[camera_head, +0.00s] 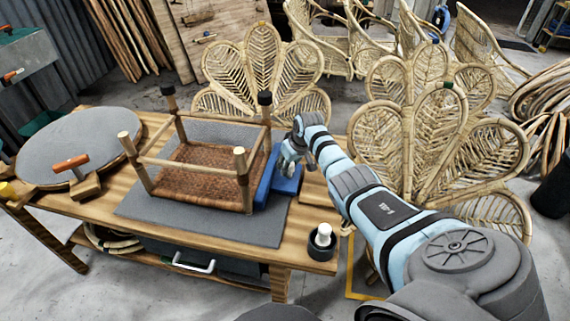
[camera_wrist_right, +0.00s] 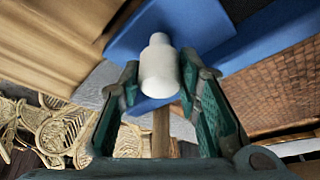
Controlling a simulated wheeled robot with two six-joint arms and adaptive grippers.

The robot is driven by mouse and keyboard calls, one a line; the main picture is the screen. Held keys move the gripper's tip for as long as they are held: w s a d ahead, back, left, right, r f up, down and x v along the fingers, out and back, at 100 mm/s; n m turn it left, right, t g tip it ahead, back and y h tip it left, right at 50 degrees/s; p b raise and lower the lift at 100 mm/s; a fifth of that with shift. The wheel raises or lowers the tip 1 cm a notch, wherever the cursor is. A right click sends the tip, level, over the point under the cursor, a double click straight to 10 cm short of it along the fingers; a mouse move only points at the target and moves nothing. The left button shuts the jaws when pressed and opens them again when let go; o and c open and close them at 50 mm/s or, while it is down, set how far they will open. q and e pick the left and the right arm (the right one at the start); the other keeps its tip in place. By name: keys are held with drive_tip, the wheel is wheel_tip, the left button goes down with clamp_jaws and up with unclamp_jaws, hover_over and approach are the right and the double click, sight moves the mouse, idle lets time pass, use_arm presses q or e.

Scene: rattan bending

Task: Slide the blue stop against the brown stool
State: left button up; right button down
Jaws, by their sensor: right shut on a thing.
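The brown stool (camera_head: 205,168) lies upside down on a grey mat (camera_head: 140,205), its woven seat low and its legs pointing up. The blue stop (camera_head: 287,186) stands along the stool's right side, very close to it; I cannot tell whether they touch. In the right wrist view, the blue stop (camera_wrist_right: 262,38) runs alongside the woven seat (camera_wrist_right: 270,93). My right gripper (camera_head: 291,160) is over the stop. Its two green-padded fingers are shut on the stop's white knob (camera_wrist_right: 159,68). My left gripper is not in view.
A round grey turntable (camera_head: 80,145) and a wooden-handled tool (camera_head: 72,163) are at the table's left. A white-topped item in a black cup (camera_head: 323,238) stands at the near right corner. Rattan chair backs (camera_head: 262,70) stand behind the table.

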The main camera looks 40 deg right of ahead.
drive_tip(key=c, duration=1.2)
unclamp_jaws()
drive_tip(key=shift+w, duration=0.1)
drive_tip(key=v, duration=1.2)
drive_tip(key=shift+a, duration=0.1)
